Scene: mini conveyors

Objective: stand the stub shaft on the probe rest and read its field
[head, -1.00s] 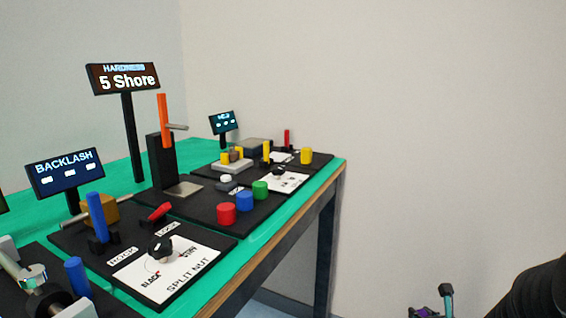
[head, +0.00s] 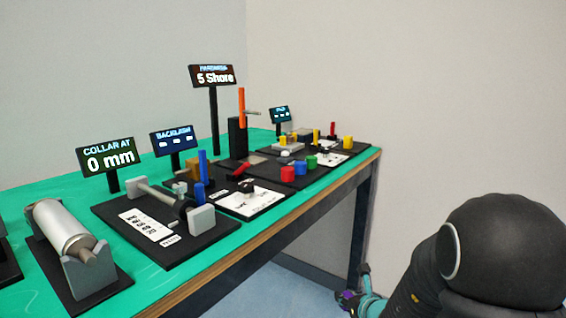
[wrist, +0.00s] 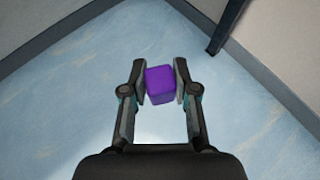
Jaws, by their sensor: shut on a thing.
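My gripper (wrist: 160,72) is shut on a purple block (wrist: 161,86) with rounded edges, seen between both fingers over the pale blue floor. In the head view my gripper (head: 352,296) is low, beside the bench's right side and below its top, with a little purple showing. I cannot tell from its shape whether the purple block is the stub shaft. A small dark display (head: 280,114) at the bench's far end shows only dashes; its label is too small to read. I cannot single out the probe rest among the small fixtures there.
The green-topped bench (head: 150,308) carries several black stations. Nearest is a silver roller (head: 64,228) in a grey cradle. Displays read COLLAR AT 0 mm (head: 109,157), BACKLASH (head: 174,139) and 5 Shore (head: 212,76).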

